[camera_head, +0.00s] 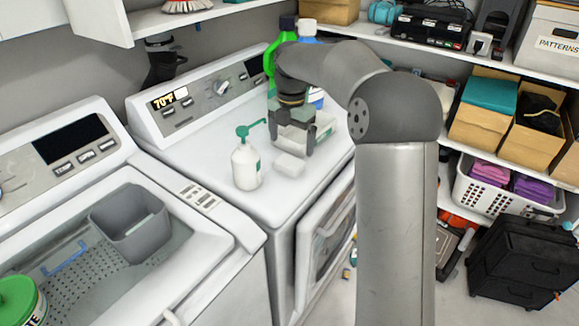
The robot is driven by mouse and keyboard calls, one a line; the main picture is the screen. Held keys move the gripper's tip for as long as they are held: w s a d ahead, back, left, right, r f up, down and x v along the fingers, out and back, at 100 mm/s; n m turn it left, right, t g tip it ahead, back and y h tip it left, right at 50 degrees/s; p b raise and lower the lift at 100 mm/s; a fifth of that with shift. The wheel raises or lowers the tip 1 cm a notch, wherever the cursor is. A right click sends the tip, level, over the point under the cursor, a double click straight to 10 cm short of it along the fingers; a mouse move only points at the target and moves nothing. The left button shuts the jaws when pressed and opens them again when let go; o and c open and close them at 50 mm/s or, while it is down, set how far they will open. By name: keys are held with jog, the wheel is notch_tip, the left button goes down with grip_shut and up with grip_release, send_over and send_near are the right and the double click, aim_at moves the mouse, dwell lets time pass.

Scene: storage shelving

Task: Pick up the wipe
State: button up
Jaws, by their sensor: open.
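My gripper (291,148) points down over the top of the white dryer (216,137). Its two fingers are apart. A small white block-like item (289,166), which may be the wipe, lies on the dryer top just in front of and below the fingers. Nothing shows held between the fingers, and I cannot tell whether they touch the item. Behind the gripper is a pale open box or tray (325,126), partly hidden by the fingers; I cannot see its contents clearly.
A white pump bottle (246,167) with a green top stands left of my gripper. The washer at left holds a grey bin (131,224). Shelves with boxes (483,115) and a basket (497,197) are at right.

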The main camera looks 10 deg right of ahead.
aim_at(290, 162)
jog(key=f, duration=0.7)
jog(key=shift+a+f+p, duration=0.2)
jog(key=shift+f+p, duration=0.05)
jog(key=shift+p, duration=0.1)
jog(key=c, duration=1)
